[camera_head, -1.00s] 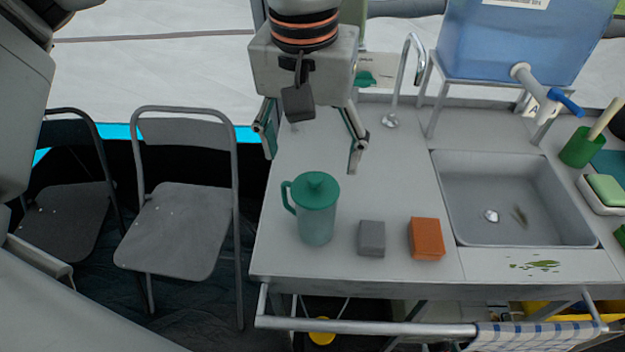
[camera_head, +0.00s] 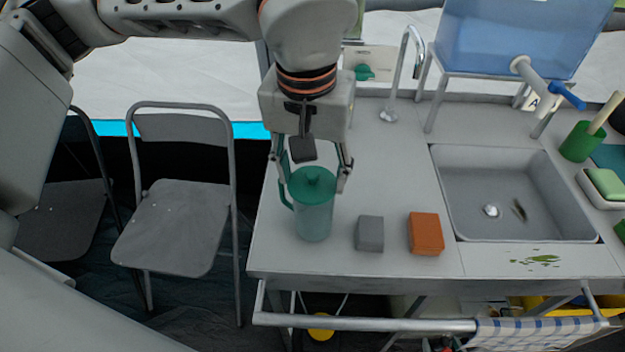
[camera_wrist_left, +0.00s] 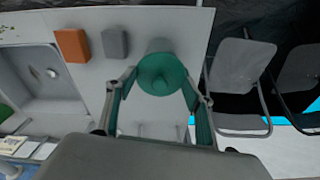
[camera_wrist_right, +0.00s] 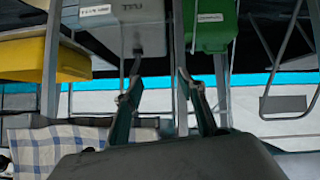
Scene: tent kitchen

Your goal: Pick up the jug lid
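The jug lid (camera_head: 316,184) is a round green disc with a small knob. It sits on the upright, translucent green jug (camera_head: 313,221), which stands on the counter with its handle to the left. My left gripper (camera_head: 311,193) is open and points down over the jug, one finger on each side of the lid. In the left wrist view the lid (camera_wrist_left: 163,74) shows between the spread fingers, with no clear contact. My right gripper (camera_wrist_right: 160,82) is open and empty in the right wrist view, and is out of the head view.
A grey block (camera_head: 369,233) and an orange block (camera_head: 426,233) lie right of the jug, before the sink (camera_head: 515,195). A tap (camera_head: 403,75) rises behind. A rail (camera_head: 365,326) runs along the counter front. A folding chair (camera_head: 175,225) stands left.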

